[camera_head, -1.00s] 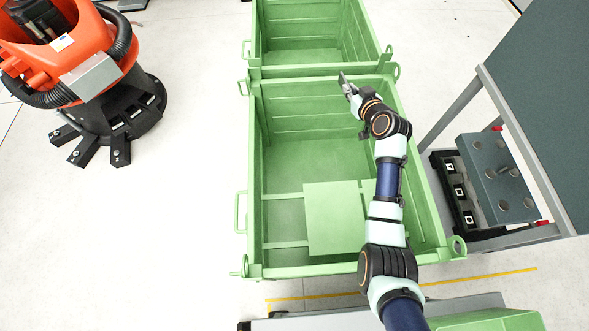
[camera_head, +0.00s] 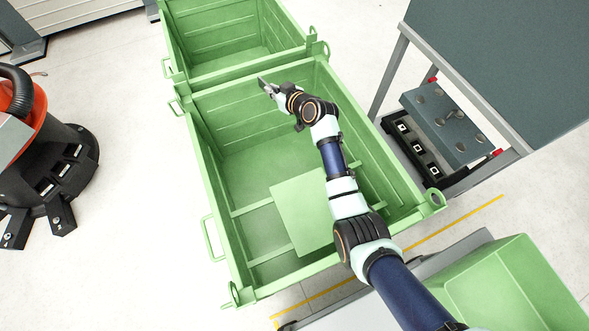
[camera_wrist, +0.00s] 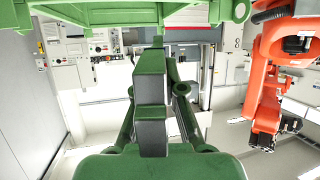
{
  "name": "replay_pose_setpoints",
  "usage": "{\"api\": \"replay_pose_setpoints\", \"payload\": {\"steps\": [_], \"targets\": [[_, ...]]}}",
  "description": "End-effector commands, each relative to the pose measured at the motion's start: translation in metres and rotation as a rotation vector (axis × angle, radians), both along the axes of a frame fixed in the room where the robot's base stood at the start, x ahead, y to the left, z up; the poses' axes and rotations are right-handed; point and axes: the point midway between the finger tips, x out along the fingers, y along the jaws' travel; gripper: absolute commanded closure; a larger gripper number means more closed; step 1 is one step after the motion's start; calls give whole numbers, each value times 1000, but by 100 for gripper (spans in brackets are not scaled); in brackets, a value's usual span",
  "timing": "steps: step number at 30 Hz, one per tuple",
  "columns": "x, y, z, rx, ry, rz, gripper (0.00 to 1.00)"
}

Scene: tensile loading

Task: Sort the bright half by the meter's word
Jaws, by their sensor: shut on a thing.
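My gripper (camera_head: 266,86) is over the far end of the near green bin, close to the rim shared with the far bin. In the wrist view its fingers (camera_wrist: 154,100) are closed on a stepped, bar-like piece (camera_wrist: 152,88), which looks dark green there. I cannot tell whether this is the bright half. The near bin (camera_head: 205,165) holds a flat green panel (camera_head: 303,213) on its floor. The far bin (camera_head: 225,45) looks empty where its inside shows. No meter can be made out clearly.
A dark-topped table (camera_head: 500,50) stands at right, with a grey block with round recesses (camera_head: 446,122) beside it. A smaller green bin (camera_head: 515,300) is at lower right.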

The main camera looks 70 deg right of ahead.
Motion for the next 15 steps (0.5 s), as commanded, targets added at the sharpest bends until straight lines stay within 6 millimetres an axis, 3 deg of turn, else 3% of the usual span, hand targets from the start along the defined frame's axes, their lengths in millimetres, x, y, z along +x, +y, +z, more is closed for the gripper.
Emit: {"api": "replay_pose_setpoints", "payload": {"steps": [7,8,12,15], "targets": [[0,0,1,-3,-2,-1,100],[0,0,1,-3,-2,-1,87],[0,0,0,-2,-1,-1,64],[0,0,0,-1,0,0,63]]}}
